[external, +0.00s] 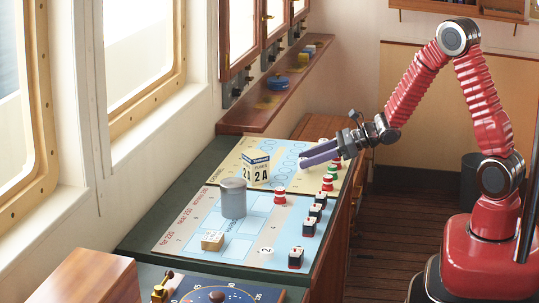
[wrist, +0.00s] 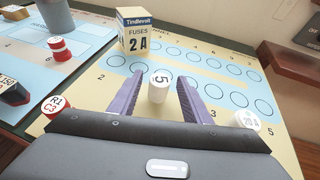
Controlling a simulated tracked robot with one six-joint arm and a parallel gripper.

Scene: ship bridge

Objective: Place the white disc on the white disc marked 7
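My gripper (wrist: 157,88), with two purple fingers, is open over the cream part of the board. A white piece marked 5 (wrist: 158,86) shows between the fingers, with gaps on both sides. A white disc with a dark mark like 20 A (wrist: 248,119) is right of the fingers. A pale round spot with a small numeral (external: 266,250) is on the near board; it looks like a 2. I cannot make out a disc marked 7.
A fuses box marked 2A (wrist: 136,32) stands just beyond the fingers; it shows in the external view (external: 255,167). A grey cylinder (external: 233,198), a wooden block (external: 212,241) and black blocks (external: 296,257) stand nearer. A red and white piece marked R1 C3 (wrist: 55,105) is left.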

